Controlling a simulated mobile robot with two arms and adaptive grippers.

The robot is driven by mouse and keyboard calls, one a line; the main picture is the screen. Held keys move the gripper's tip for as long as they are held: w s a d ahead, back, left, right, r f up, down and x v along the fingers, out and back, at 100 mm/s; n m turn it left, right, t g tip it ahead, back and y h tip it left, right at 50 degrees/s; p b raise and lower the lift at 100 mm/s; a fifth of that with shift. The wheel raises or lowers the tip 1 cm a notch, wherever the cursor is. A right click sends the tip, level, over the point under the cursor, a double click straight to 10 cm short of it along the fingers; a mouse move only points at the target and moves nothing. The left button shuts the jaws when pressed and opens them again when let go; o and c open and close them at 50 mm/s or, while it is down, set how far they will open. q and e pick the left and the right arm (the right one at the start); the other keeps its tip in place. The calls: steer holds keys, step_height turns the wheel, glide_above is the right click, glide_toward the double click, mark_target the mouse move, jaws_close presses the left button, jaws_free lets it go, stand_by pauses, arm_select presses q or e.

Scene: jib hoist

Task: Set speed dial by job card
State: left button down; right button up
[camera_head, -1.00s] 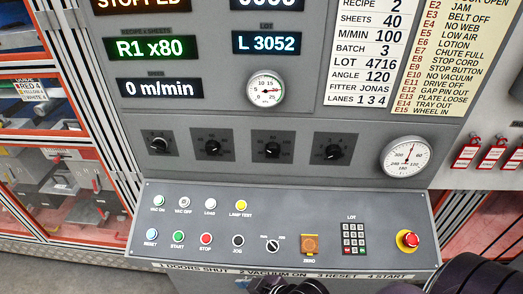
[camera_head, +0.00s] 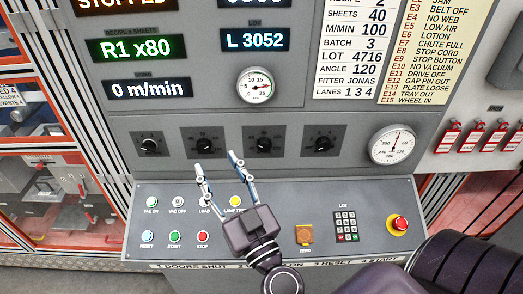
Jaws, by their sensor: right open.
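The job card (camera_head: 352,50) is a white panel at the upper right; it reads sheets 40, m/min 100, batch 3, lot 4716, angle 120. Four black dials sit in a row on dark plates: the first (camera_head: 149,145), second (camera_head: 205,145), third (camera_head: 264,144) and fourth (camera_head: 322,144). Their labels are too small to read, so I cannot tell which is the speed dial. My right gripper (camera_head: 216,164) is open and empty, its two fingers pointing up below the second and third dials. It hides part of the lower panel. My left gripper is not in view.
Displays read R1 x80 (camera_head: 137,47), L 3052 (camera_head: 255,39) and 0 m/min (camera_head: 147,88). The sloped panel has several buttons, a keypad (camera_head: 346,226), an orange zero button (camera_head: 304,235) and a red stop button (camera_head: 397,223).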

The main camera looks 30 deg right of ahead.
mark_target(264, 148)
steer(key=s+d+f+m+g+h, duration=0.2)
steer(key=d+f+m+g+h, duration=0.35)
steer(key=d+h, duration=0.4)
steer(key=shift+m+g+y, duration=0.25)
steer(key=shift+y, duration=0.3)
steer(key=p+x, duration=0.1)
steer(key=x, duration=0.2)
steer(key=p+x, duration=0.1)
steer(key=x, duration=0.3)
steer(key=shift+s+d+r, duration=0.1)
steer(key=shift+s+d, duration=0.1)
steer(key=shift+d, duration=0.15)
steer(key=shift+w+d, duration=0.25)
steer(key=shift+w, duration=0.25)
steer(key=c, duration=1.1)
